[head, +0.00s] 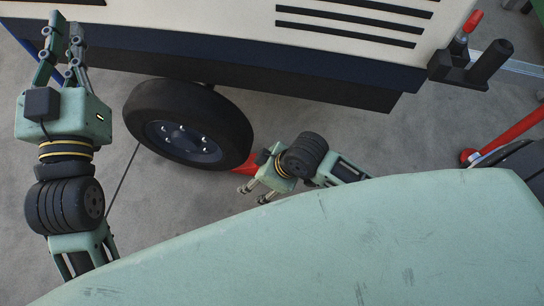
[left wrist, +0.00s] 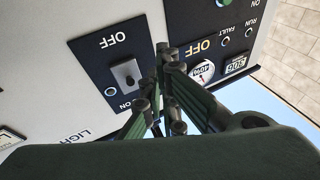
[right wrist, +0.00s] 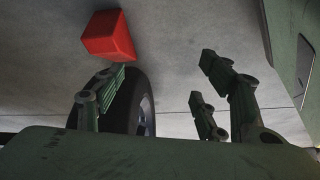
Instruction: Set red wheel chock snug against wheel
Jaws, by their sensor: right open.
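The trailer body (head: 290,50) overhangs the wheel. The control panel (left wrist: 110,60) has an OFF/ON switch and a gauge. A tow hitch part (head: 470,65) and a red bar (head: 505,135) are at the right.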

